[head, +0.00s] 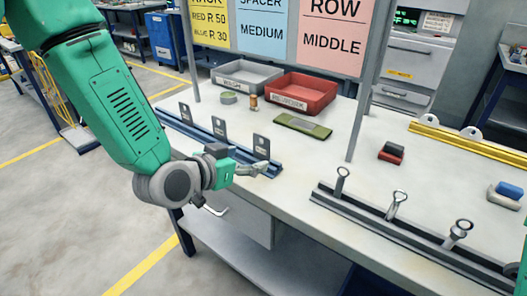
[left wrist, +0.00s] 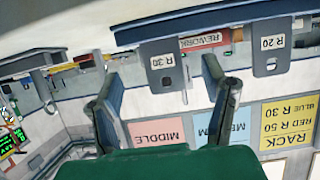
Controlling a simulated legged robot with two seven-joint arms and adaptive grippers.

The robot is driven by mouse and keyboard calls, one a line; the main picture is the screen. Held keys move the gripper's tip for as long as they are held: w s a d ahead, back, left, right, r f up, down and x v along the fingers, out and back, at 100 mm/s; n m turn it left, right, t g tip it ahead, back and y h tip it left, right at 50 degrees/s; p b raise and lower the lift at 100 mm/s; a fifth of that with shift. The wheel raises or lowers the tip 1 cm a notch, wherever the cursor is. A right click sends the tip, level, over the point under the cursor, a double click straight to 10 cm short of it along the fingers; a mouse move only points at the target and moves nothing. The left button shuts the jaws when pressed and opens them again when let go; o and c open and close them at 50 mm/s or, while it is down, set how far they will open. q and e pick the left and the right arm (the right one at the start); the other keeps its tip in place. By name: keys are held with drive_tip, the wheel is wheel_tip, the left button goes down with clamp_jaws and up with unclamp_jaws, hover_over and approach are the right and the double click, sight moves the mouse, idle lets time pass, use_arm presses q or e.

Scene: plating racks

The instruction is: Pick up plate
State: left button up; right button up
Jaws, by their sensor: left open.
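A blue rack (head: 180,122) lies along the near left edge of the table with three grey upright plates. The nearest plate (head: 260,148) stands by my left gripper (head: 260,169). A middle plate (head: 219,129) and a far plate (head: 186,113) stand behind it. In the left wrist view, which is upside down, a plate marked R 30 (left wrist: 163,76) shows between the two open fingers of my left gripper (left wrist: 165,82), with space on both sides. Another plate marked R 20 (left wrist: 271,54) shows to its right. My right gripper is not in view.
A red bin (head: 302,93), a grey bin (head: 246,77) and a green flat piece (head: 303,126) lie behind the rack. A dark rail (head: 390,232) with pegs runs along the front right. A post (head: 372,75) rises mid-table. A yellow rail (head: 470,144) lies far right.

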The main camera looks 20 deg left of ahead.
sight(261, 154)
use_arm(q)
drive_tip(key=shift+x, duration=0.95)
drive_tip(key=x, duration=0.5)
drive_tip(key=shift+d+r, duration=0.15)
drive_tip(key=shift+d, duration=0.05)
drive_tip(key=shift+a, duration=0.4)
drive_tip(key=c, duration=0.5)
drive_tip(key=shift+a, duration=0.15)
drive_tip(key=c, duration=0.9)
drive_tip(key=shift+d, duration=0.2)
